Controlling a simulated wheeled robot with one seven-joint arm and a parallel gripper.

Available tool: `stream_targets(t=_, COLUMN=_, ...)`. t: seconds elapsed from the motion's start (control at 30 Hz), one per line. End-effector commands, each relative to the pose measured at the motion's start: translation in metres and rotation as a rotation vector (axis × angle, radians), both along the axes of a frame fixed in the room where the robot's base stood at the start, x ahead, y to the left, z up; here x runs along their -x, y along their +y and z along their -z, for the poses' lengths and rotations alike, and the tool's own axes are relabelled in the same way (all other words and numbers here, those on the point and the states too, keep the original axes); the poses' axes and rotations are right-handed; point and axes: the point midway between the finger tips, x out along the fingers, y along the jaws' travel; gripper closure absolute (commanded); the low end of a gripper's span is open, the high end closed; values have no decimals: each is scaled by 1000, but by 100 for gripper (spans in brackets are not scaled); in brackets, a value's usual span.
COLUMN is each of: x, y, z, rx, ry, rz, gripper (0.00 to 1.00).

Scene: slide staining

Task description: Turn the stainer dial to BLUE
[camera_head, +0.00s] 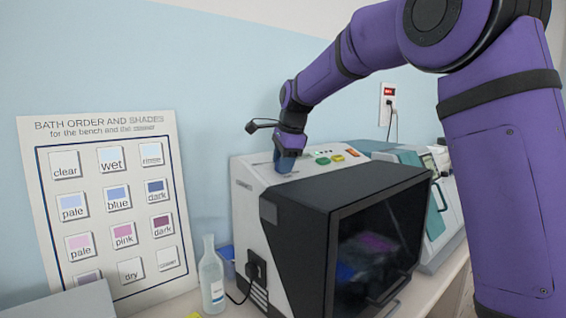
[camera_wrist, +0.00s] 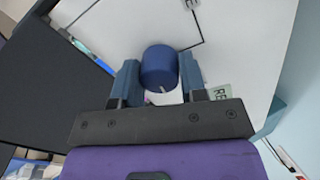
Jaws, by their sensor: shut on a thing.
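The stainer (camera_head: 250,215) is a pale machine with a dark hood and window, standing on the bench. Its dial (camera_wrist: 159,66) is a blue round knob on the white top panel in the wrist view. A short pale mark shows on the knob's lower edge, towards my gripper's body. My gripper (camera_head: 286,162) is over the back left of the stainer's top. In the wrist view its two blue fingers (camera_wrist: 159,80) stand on either side of the knob and are shut on it. Panel lettering is partly cut off, so the set colour cannot be read. In the head view the gripper hides the dial.
Coloured buttons (camera_head: 337,157) sit on the stainer's top, right of my gripper. A shade chart (camera_head: 105,150) leans on the wall at left. Another white and teal machine (camera_head: 437,222) stands to the right.

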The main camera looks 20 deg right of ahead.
Motion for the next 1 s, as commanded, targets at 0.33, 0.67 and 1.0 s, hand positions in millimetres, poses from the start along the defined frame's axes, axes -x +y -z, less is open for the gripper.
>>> stream_targets(t=0.33, x=-1, y=-1, z=-1, rx=-87, ry=33, rz=238, gripper=85)
stream_targets(t=0.67, x=-1, y=-1, z=-1, rx=-127, ry=50, rz=344, gripper=85)
stream_targets(t=1.0, x=-1, y=-1, z=-1, rx=-133, ry=52, rz=362, gripper=85)
